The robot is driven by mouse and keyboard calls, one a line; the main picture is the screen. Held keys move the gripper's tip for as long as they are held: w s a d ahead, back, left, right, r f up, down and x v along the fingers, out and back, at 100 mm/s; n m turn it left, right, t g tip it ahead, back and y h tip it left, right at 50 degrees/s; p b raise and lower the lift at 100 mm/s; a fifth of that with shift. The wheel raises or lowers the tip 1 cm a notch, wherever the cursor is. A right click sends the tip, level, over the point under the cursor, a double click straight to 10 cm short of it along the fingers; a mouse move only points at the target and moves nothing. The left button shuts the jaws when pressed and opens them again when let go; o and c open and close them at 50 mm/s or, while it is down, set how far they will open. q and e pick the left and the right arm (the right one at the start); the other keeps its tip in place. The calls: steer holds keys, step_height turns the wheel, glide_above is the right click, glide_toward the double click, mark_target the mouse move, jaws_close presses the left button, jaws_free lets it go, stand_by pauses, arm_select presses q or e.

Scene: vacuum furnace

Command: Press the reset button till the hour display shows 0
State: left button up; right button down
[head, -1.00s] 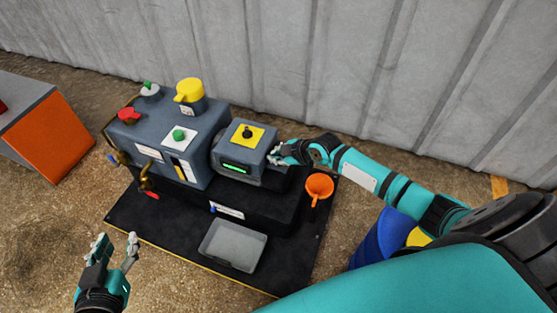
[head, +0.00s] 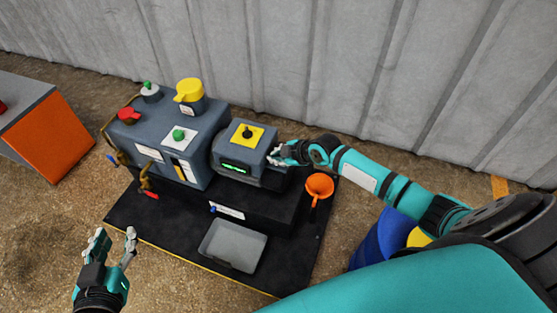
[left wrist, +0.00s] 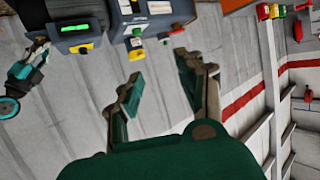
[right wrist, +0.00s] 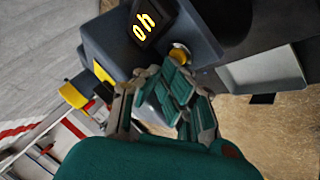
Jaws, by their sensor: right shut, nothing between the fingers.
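The hour display (right wrist: 144,26) glows orange in the right wrist view, on a dark face of the grey box. Its characters look like a 0 and an h, seen tilted. A small round pale-yellow button (right wrist: 180,52), perhaps the reset button, sits beside it. My right gripper (right wrist: 178,78) is shut and empty, fingertips very near this button; I cannot tell whether they touch it. In the head view my right gripper (head: 276,155) is at the right side of the box (head: 228,152). My left gripper (head: 116,240) is open and empty at lower left, away from the box.
The box has a green-lit panel (head: 236,167) and a black knob on a yellow plate (head: 248,134). A larger grey unit (head: 150,135) with coloured controls stands left. An orange funnel (head: 319,186) and a grey tray (head: 234,246) are nearby. A corrugated wall is behind.

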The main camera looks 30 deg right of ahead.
arm_select(q)
steer(key=shift+w+d+r, duration=0.1)
steer(key=shift+w+r, duration=0.1)
steer(key=shift+r, duration=0.1)
arm_select(e)
steer(key=shift+f, duration=0.1)
stand_by(0.3)
steer(key=shift+r+p, duration=0.35)
steer(key=shift+r, duration=0.05)
steer(key=shift+r+p, duration=0.3)
arm_select(q)
steer(key=s+a+f+g+y, duration=0.1)
steer(key=s+a+f+g, duration=0.1)
steer(key=s+f+g, duration=0.2)
steer(key=shift+s+f, duration=0.4)
steer(key=shift+f, duration=0.5)
arm_select(e)
steer(key=shift+r, duration=0.1)
arm_select(q)
steer(key=shift+s+a, duration=0.1)
arm_select(e)
steer(key=shift+r, duration=0.1)
